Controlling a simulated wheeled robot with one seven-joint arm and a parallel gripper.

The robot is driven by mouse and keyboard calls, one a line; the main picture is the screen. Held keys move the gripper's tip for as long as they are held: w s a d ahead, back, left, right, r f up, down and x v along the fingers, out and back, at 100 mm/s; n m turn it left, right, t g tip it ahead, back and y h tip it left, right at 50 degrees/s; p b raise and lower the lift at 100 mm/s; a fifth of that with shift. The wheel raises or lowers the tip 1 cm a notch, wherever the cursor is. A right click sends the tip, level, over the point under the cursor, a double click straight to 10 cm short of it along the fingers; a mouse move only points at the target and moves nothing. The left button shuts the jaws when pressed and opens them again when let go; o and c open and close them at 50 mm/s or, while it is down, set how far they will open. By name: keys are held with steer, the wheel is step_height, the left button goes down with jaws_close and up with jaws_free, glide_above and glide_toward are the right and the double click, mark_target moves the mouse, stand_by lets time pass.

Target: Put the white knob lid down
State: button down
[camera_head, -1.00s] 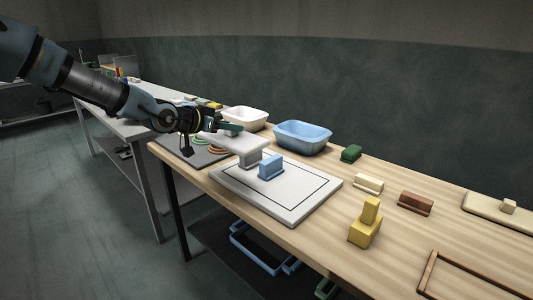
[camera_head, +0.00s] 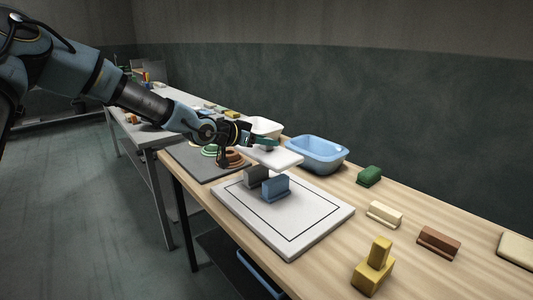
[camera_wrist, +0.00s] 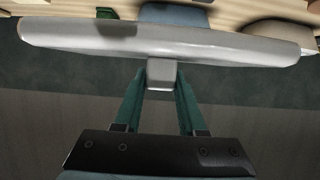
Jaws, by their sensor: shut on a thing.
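The white knob lid (camera_head: 274,157) is a flat, pale slab held level in the air. It is beyond the grey and blue blocks, in front of the blue bin and the white bin. In the wrist view the lid (camera_wrist: 220,50) shows edge-on with its small knob (camera_wrist: 163,75) between my green fingers. My gripper (camera_head: 266,143) is shut on that knob. Below and nearer is a white board (camera_head: 310,228) with a black outline. A grey block (camera_head: 256,176) and a blue block (camera_head: 276,188) stand at its far left part.
The blue bin (camera_head: 318,150) and white bin (camera_head: 265,126) stand close behind the lid. A dark mat (camera_head: 185,155) with ringed pieces lies left. Green (camera_head: 369,175), cream (camera_head: 384,213), brown (camera_head: 438,242) and yellow (camera_head: 373,268) blocks stand right, with bare wood between them.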

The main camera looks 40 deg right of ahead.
mark_target(261, 151)
steer(key=shift+f+p, duration=0.3)
steer(key=shift+f, duration=1.5)
steer(key=shift+f+b, duration=0.3)
steer(key=shift+f, duration=0.05)
steer(key=shift+f, duration=0.25)
steer(key=shift+c, duration=2.4)
jaws_free()
steer(key=shift+f, duration=0.1)
steer(key=shift+r, duration=0.3)
steer(key=v, duration=1.2)
steer(key=shift+r, duration=0.35)
